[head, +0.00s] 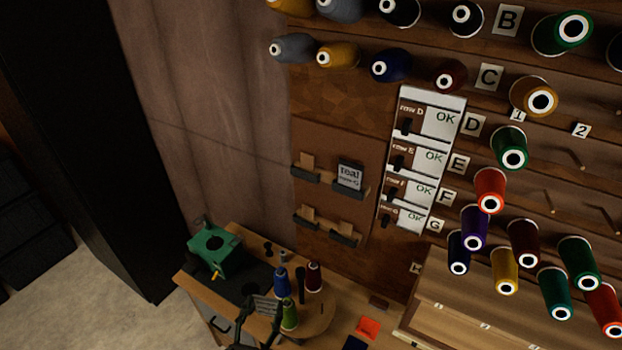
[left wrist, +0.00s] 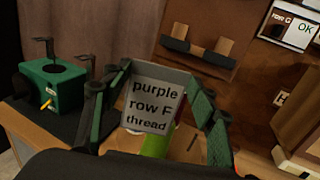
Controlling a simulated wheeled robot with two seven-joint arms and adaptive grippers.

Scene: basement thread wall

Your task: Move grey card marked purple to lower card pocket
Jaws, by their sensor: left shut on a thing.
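The grey card (left wrist: 153,103) reads "purple row F thread" in the left wrist view. It is held upright between the two fingers of my left gripper (left wrist: 155,95). In the head view my left gripper (head: 262,310) and the card (head: 265,303) are low, over the bench and in front of the thread cones. The lower card pockets (head: 343,238) are on the brown wall panel, above and to the right of the gripper, and hold no grey card. They also show in the left wrist view (left wrist: 213,57). A grey card marked teal (head: 349,175) sits in the upper right pocket. My right gripper is not in view.
A green device (head: 214,250) stands on the bench at left. Blue (head: 281,281), dark red (head: 314,276) and green (head: 289,315) cones stand close to my left gripper. A white row board (head: 420,160) and many cones on pegs are to the right of the pockets.

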